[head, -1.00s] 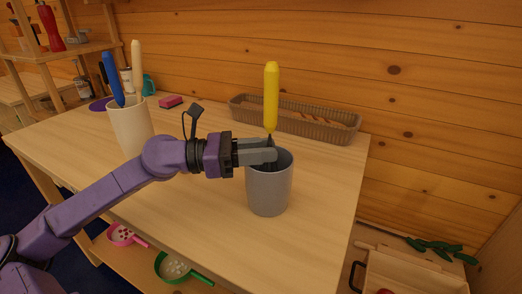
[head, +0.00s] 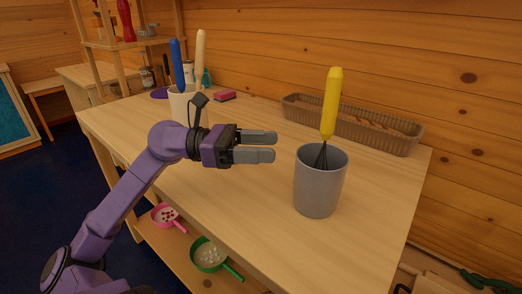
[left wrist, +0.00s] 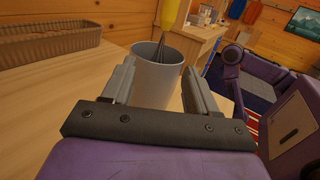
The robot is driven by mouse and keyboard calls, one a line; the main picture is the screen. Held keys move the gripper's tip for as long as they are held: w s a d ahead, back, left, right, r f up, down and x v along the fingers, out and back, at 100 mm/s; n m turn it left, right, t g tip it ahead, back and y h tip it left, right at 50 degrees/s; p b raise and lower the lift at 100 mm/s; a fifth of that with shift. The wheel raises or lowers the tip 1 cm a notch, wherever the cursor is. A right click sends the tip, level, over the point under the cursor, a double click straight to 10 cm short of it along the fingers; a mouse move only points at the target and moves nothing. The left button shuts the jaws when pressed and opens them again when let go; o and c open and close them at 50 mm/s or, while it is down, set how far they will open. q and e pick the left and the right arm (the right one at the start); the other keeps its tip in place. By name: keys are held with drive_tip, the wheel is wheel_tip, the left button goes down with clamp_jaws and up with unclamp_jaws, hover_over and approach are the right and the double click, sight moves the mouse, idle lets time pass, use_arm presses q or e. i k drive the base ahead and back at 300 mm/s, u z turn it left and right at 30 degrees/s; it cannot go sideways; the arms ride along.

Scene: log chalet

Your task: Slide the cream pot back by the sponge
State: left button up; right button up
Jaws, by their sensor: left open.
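The cream pot (head: 180,104) stands upright at the far left of the wooden table, with a blue-handled and a cream-handled utensil in it. Its lower right part is hidden behind my left arm. The pink sponge (head: 225,96) lies just right of it, near the wall. My left gripper (head: 274,147) is open and empty above the table, well in front and to the right of the cream pot, pointing right. A grey pot (head: 318,188) with a yellow-handled whisk (head: 331,105) stands right of the fingertips, apart from them. The grey pot (left wrist: 155,82) also shows beyond the open fingers in the left wrist view.
A brown woven basket (head: 350,124) lies along the wall at the back right. A purple item (head: 160,93) and a teal item (head: 207,78) are near the cream pot. The mid-table is clear. Pink (head: 165,215) and green (head: 209,254) pans sit on the lower shelf.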

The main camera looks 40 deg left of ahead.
sight(178, 101)
drive_tip(key=k, duration=1)
